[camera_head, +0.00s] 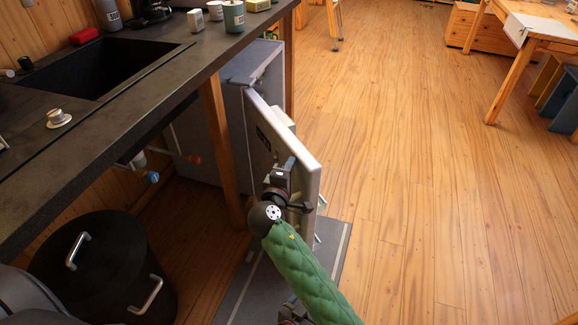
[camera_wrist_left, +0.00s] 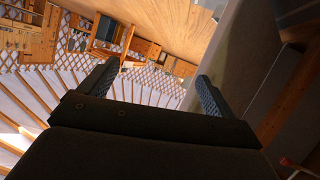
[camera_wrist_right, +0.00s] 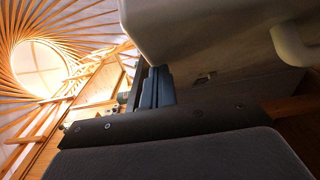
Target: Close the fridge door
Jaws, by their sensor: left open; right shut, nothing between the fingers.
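The grey fridge (camera_head: 250,63) stands under the dark counter. Its door (camera_head: 262,130) is ajar, swung out from the body toward the room, with a pale top edge. My right gripper (camera_head: 288,180) is at the near face of the door, close to its free end; I cannot tell whether it touches. In the right wrist view its fingers (camera_wrist_right: 157,88) are together and empty, below a pale slab that looks like the door (camera_wrist_right: 205,35), with a handle-like bar at right.
The counter (camera_head: 145,95) with a sink and cups runs along the left. A black lidded bin (camera_head: 105,270) stands below it, near a wooden post (camera_head: 220,150). The wood floor (camera_head: 420,170) on the right is open, with a table (camera_head: 540,28) far right.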

